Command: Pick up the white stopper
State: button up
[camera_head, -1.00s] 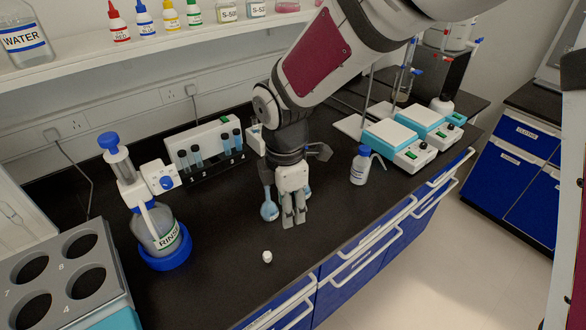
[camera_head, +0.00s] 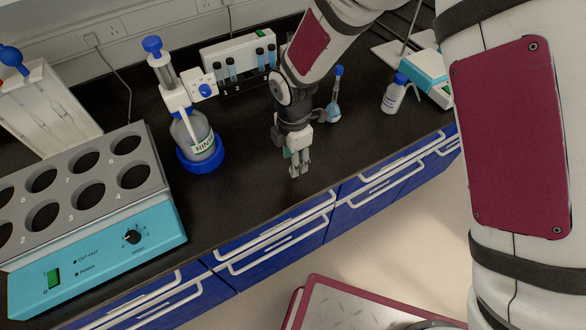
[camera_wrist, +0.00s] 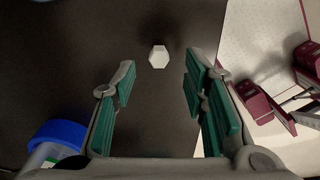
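The white stopper (camera_wrist: 158,56) lies on the black bench top in the wrist view, a small pale shape just beyond my fingertips and roughly centred between them. My gripper (camera_wrist: 160,74) is open, with its green-padded fingers apart and nothing between them. In the head view my gripper (camera_head: 299,172) points down at the bench near its front edge. I cannot make out the stopper there; the gripper appears to hide it.
A rinse bottle with a blue base (camera_head: 205,158) stands left of my gripper. A blue-capped flask (camera_head: 334,110) and a white bottle (camera_head: 393,97) stand to the right. A turquoise heating block (camera_head: 100,245) fills the left. Bench around the gripper is clear.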

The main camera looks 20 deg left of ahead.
jog(key=shift+w+f+p, duration=0.1)
jog(key=shift+f+p, duration=0.6)
jog(key=shift+f, duration=1.75)
jog(key=c, duration=0.8)
jog(key=shift+c, duration=0.2)
jog(key=shift+r, duration=0.15)
